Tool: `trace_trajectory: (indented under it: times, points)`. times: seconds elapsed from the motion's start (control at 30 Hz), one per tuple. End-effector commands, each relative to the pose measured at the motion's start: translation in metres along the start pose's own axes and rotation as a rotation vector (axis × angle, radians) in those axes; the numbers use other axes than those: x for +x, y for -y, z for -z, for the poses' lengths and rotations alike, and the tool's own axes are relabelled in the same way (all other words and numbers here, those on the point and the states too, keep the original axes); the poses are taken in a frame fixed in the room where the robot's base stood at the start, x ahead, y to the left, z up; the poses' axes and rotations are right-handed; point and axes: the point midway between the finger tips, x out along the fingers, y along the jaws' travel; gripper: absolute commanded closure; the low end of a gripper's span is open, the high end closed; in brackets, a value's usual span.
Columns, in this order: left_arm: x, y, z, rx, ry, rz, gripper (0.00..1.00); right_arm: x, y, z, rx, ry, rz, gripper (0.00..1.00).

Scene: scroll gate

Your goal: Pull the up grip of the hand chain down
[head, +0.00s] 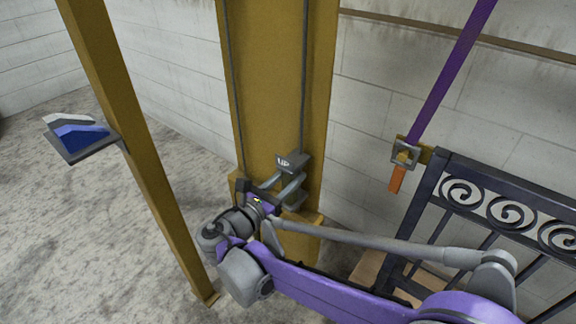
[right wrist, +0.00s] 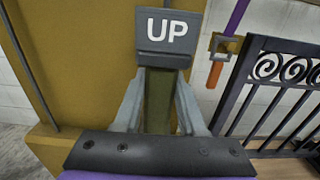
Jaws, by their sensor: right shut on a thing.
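The up grip (head: 292,162) is a grey block marked "UP" on the right strand of the hand chain (head: 304,80), in front of the yellow column. It shows large in the right wrist view (right wrist: 168,38), upright at top centre. My right gripper (head: 287,184) is at the grip's lower part, below the label. In the right wrist view its two grey fingers (right wrist: 160,85) close on either side of the part under the label. Their exact contact is partly hidden. The chain's left strand (head: 232,90) hangs along the column's left side. My left gripper is not in view.
The wide yellow column (head: 268,110) stands behind the chain. A thinner yellow post (head: 140,150) carries a blue-and-grey box (head: 78,137) at left. A black scroll gate (head: 500,200) and a purple strap (head: 450,75) with an orange end are at right. Open floor lies left.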

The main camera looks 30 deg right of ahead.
Motion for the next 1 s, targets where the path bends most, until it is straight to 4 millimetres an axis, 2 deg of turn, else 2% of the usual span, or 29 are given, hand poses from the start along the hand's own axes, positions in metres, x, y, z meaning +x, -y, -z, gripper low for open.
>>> trace_trajectory:
  times: [0.03, 0.1, 0.5, 0.53, 0.67, 0.7, 1.0]
  points:
    - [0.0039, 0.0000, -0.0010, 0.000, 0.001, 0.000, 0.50, -0.0010, 0.0005, 0.0107, 0.001, -0.014, 0.000, 1.00]
    - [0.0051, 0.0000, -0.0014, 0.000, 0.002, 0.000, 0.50, -0.0011, 0.0006, 0.0137, 0.001, -0.014, 0.000, 1.00]
    - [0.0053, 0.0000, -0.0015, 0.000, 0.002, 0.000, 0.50, -0.0014, 0.0009, 0.0154, 0.001, -0.014, 0.000, 1.00]
    - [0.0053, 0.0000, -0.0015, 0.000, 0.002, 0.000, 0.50, -0.0014, 0.0009, 0.0154, 0.001, -0.014, 0.000, 0.57]
    - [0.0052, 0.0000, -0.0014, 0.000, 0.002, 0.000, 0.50, -0.0011, 0.0008, 0.0145, 0.001, -0.012, 0.000, 0.33]
    - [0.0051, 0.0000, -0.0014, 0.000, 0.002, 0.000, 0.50, -0.0010, 0.0008, 0.0141, 0.001, -0.012, 0.000, 0.30]
    - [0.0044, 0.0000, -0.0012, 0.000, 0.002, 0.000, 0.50, -0.0026, 0.0003, 0.0124, 0.001, -0.009, 0.000, 0.30]
